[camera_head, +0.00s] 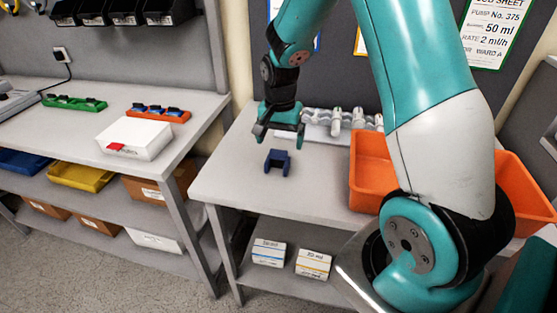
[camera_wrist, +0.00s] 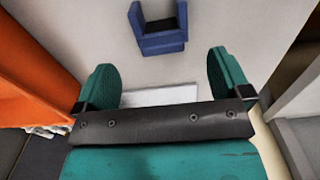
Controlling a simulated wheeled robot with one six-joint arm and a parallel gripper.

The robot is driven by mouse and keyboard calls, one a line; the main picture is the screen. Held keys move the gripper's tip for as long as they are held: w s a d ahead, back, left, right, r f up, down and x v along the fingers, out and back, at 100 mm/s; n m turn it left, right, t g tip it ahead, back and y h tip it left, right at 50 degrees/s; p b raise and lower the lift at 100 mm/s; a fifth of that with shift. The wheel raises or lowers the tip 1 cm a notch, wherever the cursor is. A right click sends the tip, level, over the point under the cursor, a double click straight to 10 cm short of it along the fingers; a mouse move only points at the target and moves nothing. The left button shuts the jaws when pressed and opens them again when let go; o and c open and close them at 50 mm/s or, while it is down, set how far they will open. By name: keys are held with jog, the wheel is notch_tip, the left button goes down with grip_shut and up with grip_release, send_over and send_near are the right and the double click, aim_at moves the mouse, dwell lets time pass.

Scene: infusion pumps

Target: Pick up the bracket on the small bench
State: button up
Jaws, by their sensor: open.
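The bracket is a small dark blue U-shaped piece (camera_head: 277,161) on the grey top of the small bench (camera_head: 225,165). It also shows at the top of the wrist view (camera_wrist: 160,42), beyond my fingertips, with its opening towards the top edge. My gripper (camera_head: 280,128) is above the bench, close to the bracket and a little behind it in the head view. In the wrist view my two teal fingers (camera_wrist: 160,75) are wide apart with nothing between them. The bracket is apart from the fingers.
An orange bin (camera_head: 370,170) stands on the bench to the right, partly behind my arm. A row of pale fittings (camera_head: 340,121) lies along the bench's back edge. A longer bench (camera_head: 60,125) with a white box (camera_head: 134,138) is at the left. The bench top around the bracket is clear.

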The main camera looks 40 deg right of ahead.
aim_at(278, 151)
jog(key=f, duration=0.3)
jog(key=f+p, duration=0.1)
jog(key=f, duration=0.2)
jog(key=shift+a+f, duration=0.2)
jog(key=shift+f, duration=0.05)
jog(key=shift+c, duration=0.3)
jog(key=c, duration=1)
